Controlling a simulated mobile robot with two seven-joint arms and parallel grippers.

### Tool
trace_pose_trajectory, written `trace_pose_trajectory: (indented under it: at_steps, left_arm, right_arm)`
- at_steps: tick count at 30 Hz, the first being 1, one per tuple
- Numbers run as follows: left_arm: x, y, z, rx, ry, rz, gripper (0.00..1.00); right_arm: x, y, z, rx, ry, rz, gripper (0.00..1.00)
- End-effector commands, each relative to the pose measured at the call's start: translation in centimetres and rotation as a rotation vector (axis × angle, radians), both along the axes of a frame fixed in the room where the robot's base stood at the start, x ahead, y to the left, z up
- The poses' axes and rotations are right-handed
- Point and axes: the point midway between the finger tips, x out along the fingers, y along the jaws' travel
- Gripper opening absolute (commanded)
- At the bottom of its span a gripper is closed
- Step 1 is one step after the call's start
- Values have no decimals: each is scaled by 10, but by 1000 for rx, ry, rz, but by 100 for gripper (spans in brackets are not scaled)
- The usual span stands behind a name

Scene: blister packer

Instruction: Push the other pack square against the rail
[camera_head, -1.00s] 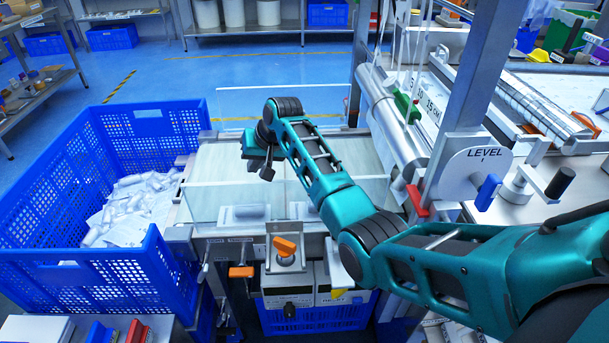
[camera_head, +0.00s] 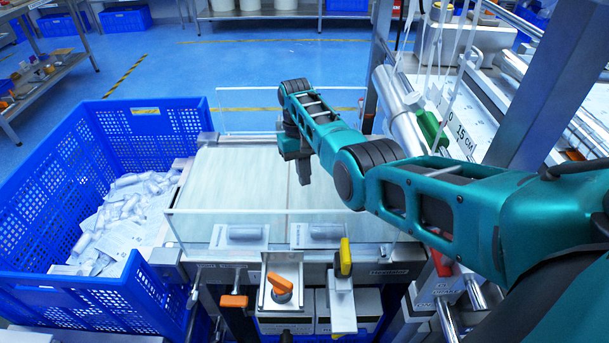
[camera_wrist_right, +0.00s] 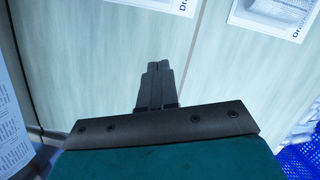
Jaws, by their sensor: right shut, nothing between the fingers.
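Two packs, white cards with grey blisters, lie side by side at the front of the pale belt (camera_head: 235,175), behind a clear panel: the left pack (camera_head: 222,238) and the right pack (camera_head: 300,236). Both show partly at the top of the right wrist view, the right pack (camera_wrist_right: 165,3) and the left pack (camera_wrist_right: 275,14). Whether they touch a rail is unclear. My right gripper (camera_head: 304,180) is shut and empty, pointing down over the belt behind the packs, apart from both. Its fingers (camera_wrist_right: 155,68) show over bare belt. My left gripper is out of view.
A blue crate (camera_head: 85,290) of loose packs stands left of the belt. A clear upright panel (camera_head: 195,228) edges the belt's front; an orange knob (camera_head: 280,284) sits below it. A metal roller (camera_head: 400,115) and post stand right.

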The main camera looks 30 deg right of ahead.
Motion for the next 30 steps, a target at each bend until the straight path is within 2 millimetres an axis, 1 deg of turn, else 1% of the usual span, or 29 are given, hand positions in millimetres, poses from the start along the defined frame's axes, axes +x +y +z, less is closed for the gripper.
trace_pose_trajectory:
  at_steps: [1,9,10,11,12,15,21,30]
  left_arm:
    - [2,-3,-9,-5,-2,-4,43]
    - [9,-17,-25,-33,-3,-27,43]
    - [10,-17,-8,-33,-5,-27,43]
    - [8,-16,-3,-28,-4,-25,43]
    - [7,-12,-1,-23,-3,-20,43]
    - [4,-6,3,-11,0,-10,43]
    - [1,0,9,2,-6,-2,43]
    - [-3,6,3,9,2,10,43]
  right_arm:
    - [-3,1,-20,0,1,0,0]
    - [-17,4,-77,2,-1,0,0]
    - [-19,4,-64,1,-3,0,0]
    - [-23,5,-60,1,-1,0,0]
    - [-27,6,-60,1,0,0,0]
    - [-36,7,-61,1,2,0,0]
    - [-50,10,-63,1,0,0,0]
    - [-56,11,-66,1,-3,0,0]
